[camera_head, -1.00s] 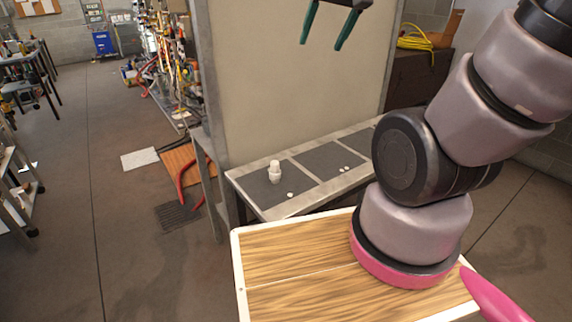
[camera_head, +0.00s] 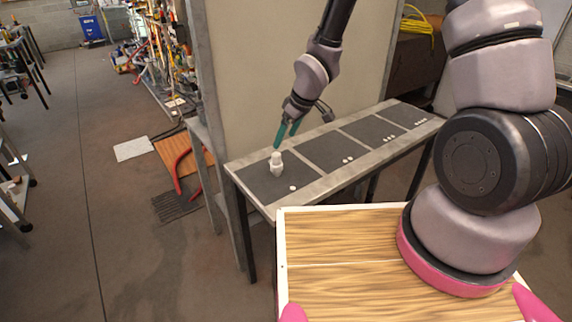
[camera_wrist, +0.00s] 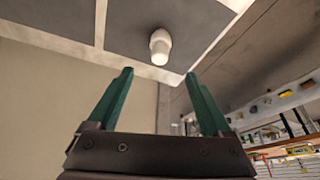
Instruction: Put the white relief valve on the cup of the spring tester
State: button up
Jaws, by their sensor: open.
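The white relief valve (camera_head: 276,168) stands upright on the leftmost dark panel of a long narrow bench. It also shows in the wrist view (camera_wrist: 160,46), above the space between my fingers. My gripper (camera_head: 284,142) has green fingers and is open and empty. It is just above and behind the valve, tilted down toward it. In the wrist view my gripper (camera_wrist: 160,84) has its two fingers spread wide, and the valve is beyond the tips, not between them. I cannot make out the spring tester or its cup in these views.
The bench (camera_head: 325,178) has several dark panels marked with white dots. A tall beige panel (camera_head: 260,75) stands behind it. A shelf of tools (camera_head: 165,60) is at the left back, and red hoses (camera_head: 180,170) lie on the floor. The floor at left is mostly clear.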

aim_at(278, 155)
jog(key=x, duration=0.5)
jog(key=shift+s, duration=0.25)
jog(key=x, duration=0.6)
jog(key=shift+w+f, duration=0.2)
jog(key=shift+w, duration=0.05)
grip_shut()
